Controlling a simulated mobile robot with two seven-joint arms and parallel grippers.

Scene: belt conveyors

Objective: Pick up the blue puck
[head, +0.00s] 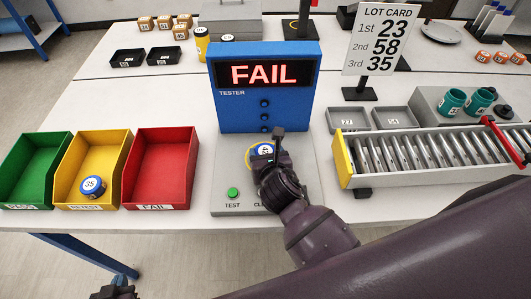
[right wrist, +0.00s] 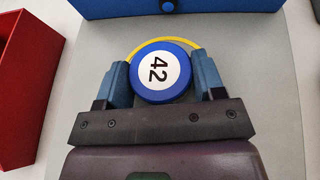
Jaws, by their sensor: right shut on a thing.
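A blue puck with a white face marked 42 (right wrist: 161,71) sits on the tester's grey plate (head: 228,166), inside a yellow ring. My right gripper (right wrist: 163,78) has a finger on each side of this puck and is shut on it. In the head view my right gripper (head: 266,158) partly hides the puck (head: 262,149). Another blue puck, marked 35 (head: 93,184), lies in the yellow bin (head: 98,156). My left gripper (head: 116,292) shows only partly at the bottom edge, below the table; its fingers cannot be made out.
The blue tester (head: 264,110) reads FAIL; a green TEST button (head: 233,192) is on its plate. The red FAIL bin (head: 160,155) and green bin (head: 34,160) stand left. A roller conveyor (head: 430,155) and lot card (head: 382,40), reading 23, 58, 35, stand right.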

